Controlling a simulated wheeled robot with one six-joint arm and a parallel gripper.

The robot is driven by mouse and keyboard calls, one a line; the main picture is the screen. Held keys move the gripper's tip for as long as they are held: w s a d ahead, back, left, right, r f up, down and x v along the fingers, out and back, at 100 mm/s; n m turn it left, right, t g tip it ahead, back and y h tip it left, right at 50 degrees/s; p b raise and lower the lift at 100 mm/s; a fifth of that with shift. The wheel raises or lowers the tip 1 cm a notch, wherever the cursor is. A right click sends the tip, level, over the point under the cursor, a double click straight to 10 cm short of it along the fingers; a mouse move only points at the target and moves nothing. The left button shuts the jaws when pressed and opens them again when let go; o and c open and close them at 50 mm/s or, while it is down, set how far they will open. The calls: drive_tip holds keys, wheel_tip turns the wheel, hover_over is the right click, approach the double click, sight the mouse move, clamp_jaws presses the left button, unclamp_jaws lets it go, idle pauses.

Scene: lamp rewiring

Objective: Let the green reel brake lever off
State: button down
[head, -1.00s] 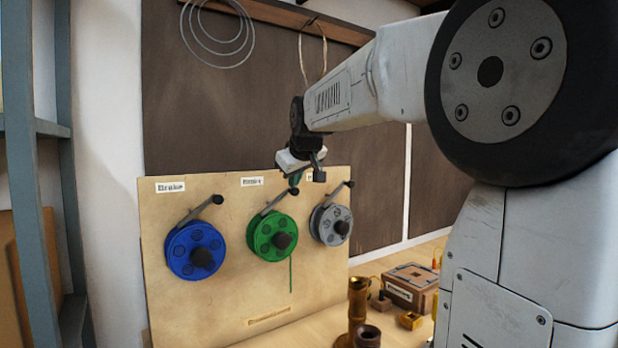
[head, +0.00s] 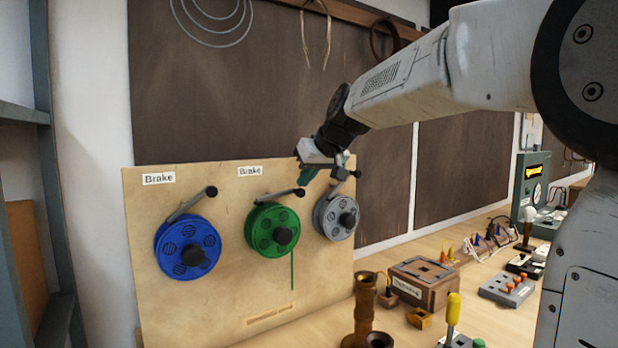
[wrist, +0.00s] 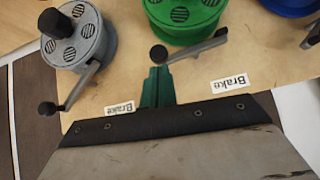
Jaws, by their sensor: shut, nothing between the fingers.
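The green reel (head: 272,238) is mounted on the upright tan board, between the blue and grey reels. Its grey brake lever (head: 278,196) lies nearly level, rising slightly right to a dark knob. The blue and grey reels' levers slope up more steeply. My gripper (head: 305,176) is shut and empty, just above that knob. In the wrist view, upside down, its green fingers (wrist: 156,76) point at the knob of the green reel's lever (wrist: 192,46). The tips are right beside the knob; I cannot tell whether they touch.
The blue reel (head: 187,250) is at left, the grey reel (head: 336,216) close at right. "Brake" labels (head: 250,170) sit above the levers. A brass stand (head: 365,308), a wooden box (head: 424,280) and a yellow-handled tool (head: 453,310) are on the bench. A blue-grey shelf frame stands left.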

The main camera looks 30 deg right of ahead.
drive_tip(key=shift+s+a+r, duration=0.1)
drive_tip(key=shift+a+r, duration=0.2)
drive_tip(key=shift+a, duration=0.35)
drive_tip(key=shift+r, duration=0.1)
drive_tip(key=w+r+v, duration=0.1)
drive_tip(key=w+v, duration=0.1)
drive_tip(key=v, duration=1)
drive_tip(key=shift+s+d+r, duration=0.25)
drive_tip(key=shift+d+r, duration=0.2)
drive_tip(key=shift+r, duration=0.15)
